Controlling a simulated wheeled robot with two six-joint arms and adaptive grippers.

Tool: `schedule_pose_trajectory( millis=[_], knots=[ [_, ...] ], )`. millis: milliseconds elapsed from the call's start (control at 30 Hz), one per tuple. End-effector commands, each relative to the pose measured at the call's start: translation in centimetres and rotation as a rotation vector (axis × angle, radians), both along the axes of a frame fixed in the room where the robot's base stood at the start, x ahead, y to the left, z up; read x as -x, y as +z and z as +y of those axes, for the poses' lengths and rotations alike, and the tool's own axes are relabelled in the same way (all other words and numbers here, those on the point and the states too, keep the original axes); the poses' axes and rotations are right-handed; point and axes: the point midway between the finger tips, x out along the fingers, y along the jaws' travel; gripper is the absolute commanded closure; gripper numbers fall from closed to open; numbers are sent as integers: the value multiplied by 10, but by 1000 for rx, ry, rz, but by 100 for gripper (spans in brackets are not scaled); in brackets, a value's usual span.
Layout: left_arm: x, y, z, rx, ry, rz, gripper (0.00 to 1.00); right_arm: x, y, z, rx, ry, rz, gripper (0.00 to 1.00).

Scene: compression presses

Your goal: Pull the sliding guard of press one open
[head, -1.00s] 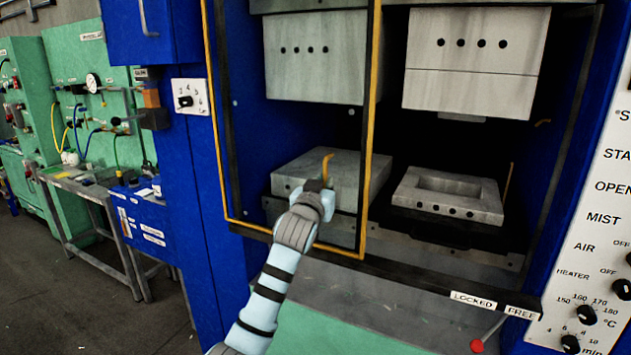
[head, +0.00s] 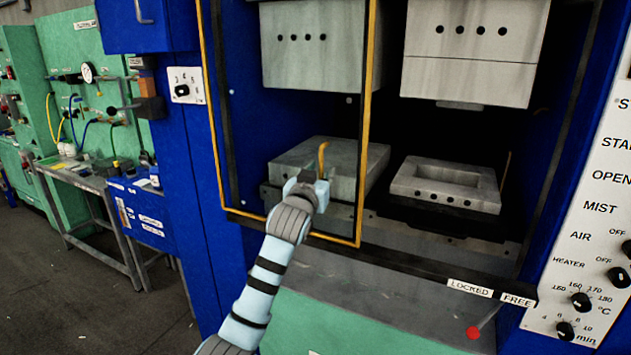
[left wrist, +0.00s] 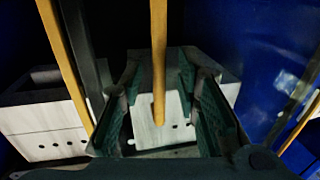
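The sliding guard (head: 365,120) of the press is a yellow-edged frame with a see-through pane, standing across the left half of the press opening. Its upright yellow handle (head: 322,157) sticks up just beyond my left gripper (head: 312,184). In the left wrist view the handle (left wrist: 159,60) runs down between the two green fingers of the left gripper (left wrist: 162,90). The fingers stand apart, one on each side of the handle, with gaps showing. The handle's lower end shows between them. My right gripper is in no view.
Behind the guard and to its right are grey mould blocks (head: 445,185). A red-knobbed lever (head: 473,333) sits below the LOCKED and FREE labels. A control panel (head: 590,240) stands at right. A blue post (head: 185,190) and a bench (head: 85,180) are at left.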

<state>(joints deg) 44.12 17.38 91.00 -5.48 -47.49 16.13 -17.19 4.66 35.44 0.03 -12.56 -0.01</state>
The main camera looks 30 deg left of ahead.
Motion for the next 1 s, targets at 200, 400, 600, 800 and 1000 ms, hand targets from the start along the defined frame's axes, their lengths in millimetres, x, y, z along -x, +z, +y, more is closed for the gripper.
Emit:
schedule_pose_trajectory(
  millis=[200, 400, 600, 800, 1000],
  knots=[
    [55, 0, -16, -3, -2, -2, 70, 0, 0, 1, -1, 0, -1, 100],
    [96, -1, -28, -1, -1, 0, 70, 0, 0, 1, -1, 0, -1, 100],
    [104, -1, -30, 1, 0, 2, 70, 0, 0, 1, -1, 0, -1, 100],
    [103, -1, -30, 0, 0, 1, 70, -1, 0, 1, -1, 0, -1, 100],
    [103, 1, -31, -13, -2, -1, 70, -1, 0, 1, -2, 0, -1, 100]
  ],
)
